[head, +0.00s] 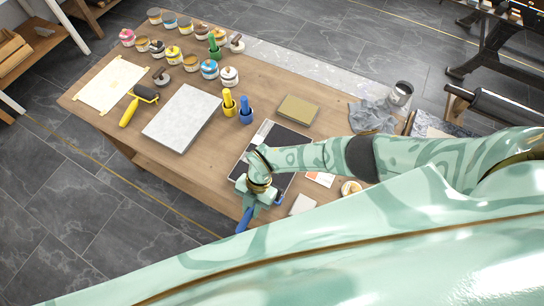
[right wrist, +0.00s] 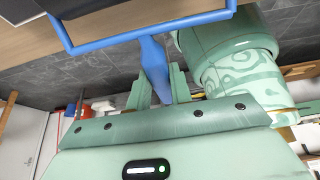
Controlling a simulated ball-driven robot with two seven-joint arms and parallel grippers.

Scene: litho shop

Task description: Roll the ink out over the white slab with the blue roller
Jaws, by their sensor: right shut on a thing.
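The white slab (head: 182,118) lies flat on the wooden table, left of the middle in the head view. Its top looks plain pale grey. My right gripper (head: 256,195) is over the table's near edge, right of and nearer than the slab. It is shut on the blue roller (head: 243,220), whose handle sticks out below the fingers. In the right wrist view the blue handle (right wrist: 153,62) sits between the fingers (right wrist: 160,92), with its wide blue frame at the top. My left gripper is not in view.
A black-topped board (head: 287,141) lies beneath my right arm. A yellow-handled roller (head: 130,111) lies left of the slab. Several ink tins (head: 209,69) stand behind. A grey rag (head: 373,114) lies at right.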

